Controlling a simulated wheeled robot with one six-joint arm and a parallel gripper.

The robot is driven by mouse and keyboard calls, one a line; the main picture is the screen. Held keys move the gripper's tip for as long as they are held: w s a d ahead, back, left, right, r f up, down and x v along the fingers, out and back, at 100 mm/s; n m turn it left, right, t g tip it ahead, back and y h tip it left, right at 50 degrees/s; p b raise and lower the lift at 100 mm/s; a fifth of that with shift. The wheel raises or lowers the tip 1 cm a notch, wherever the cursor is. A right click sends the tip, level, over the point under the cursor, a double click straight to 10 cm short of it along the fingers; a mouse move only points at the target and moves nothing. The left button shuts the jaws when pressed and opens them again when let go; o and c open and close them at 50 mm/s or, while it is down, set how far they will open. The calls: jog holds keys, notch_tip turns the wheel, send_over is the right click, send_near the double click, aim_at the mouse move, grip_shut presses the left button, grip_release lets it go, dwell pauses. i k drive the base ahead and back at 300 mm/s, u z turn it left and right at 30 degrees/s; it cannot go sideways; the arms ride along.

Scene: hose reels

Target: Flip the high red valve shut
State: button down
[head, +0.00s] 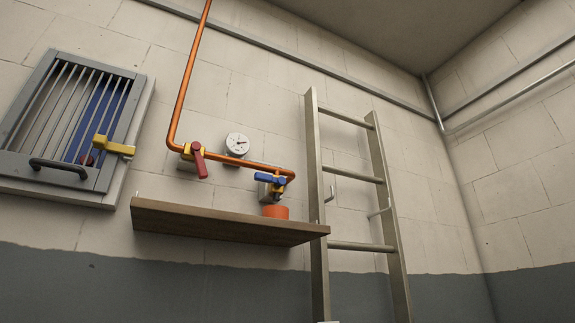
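The red valve (199,160) sits on the lower, near-level run of the orange pipe, just right of the pipe's bend. Its red lever hangs downward, crossing the line of that run, with a yellow body (186,152) beside it. It is above the wooden shelf (215,223) and left of the round gauge. My gripper is not in view, so its distance from the valve and whether it holds anything do not show.
A blue-handled valve (270,178) is at the pipe's right end, above an orange container (275,212) on the shelf. A white gauge (237,144) is on the wall. A ladder (320,200) stands right; a barred hatch (75,120) with a yellow latch (113,147) is left.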

aim_at(196, 146)
jog(key=z, duration=0.75)
jog(key=i, duration=0.6)
jog(key=u, duration=0.45)
